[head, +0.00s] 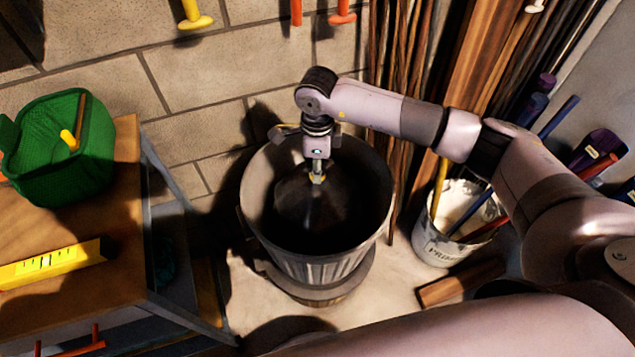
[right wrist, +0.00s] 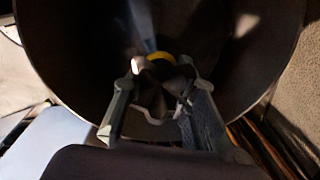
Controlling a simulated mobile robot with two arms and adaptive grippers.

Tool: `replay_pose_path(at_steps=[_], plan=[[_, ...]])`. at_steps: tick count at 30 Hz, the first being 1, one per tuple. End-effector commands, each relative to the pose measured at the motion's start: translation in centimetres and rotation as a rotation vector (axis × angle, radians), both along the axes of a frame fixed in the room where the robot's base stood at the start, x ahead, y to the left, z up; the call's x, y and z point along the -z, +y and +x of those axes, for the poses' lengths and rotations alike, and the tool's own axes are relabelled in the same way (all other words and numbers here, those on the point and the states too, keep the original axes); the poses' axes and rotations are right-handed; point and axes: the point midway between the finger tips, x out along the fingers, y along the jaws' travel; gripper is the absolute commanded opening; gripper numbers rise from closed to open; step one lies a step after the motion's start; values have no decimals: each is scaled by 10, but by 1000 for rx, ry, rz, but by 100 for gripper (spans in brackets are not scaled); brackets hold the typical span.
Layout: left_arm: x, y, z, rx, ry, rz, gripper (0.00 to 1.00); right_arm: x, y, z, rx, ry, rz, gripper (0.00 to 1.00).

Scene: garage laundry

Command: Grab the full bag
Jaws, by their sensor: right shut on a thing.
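A dark bag (head: 300,205) with a gathered top and a small yellow tie (head: 318,179) sits inside a grey ribbed bin (head: 318,268). My right gripper (head: 317,172) points down into the bin's mouth and is shut on the top of the bag, by the tie. In the right wrist view, the fingers (right wrist: 158,100) close in on the dark gathered neck of the bag, with the yellow tie (right wrist: 160,57) just beyond. The bag's lower part is lost in shadow inside the bin. My left gripper is not in view.
A wooden bench (head: 120,215) at the left holds a green basket (head: 65,165) and a yellow level (head: 50,264). A white bucket (head: 440,245) with long handles stands right of the bin, near a wood block (head: 460,283). Long poles lean against the wall behind.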

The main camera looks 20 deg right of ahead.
Motion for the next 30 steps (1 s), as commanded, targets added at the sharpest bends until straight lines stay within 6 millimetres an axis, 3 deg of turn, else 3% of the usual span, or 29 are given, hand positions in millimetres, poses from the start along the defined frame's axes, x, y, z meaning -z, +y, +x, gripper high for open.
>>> replay_pose_path(at_steps=[3,9,20,30], plan=[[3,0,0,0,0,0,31,-31,0,2,-1,-8,4,0],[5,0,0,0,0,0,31,-64,1,2,-1,-6,3,0],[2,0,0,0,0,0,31,-90,0,1,1,-3,3,0],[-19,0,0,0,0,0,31,-110,0,1,1,-3,3,0]])
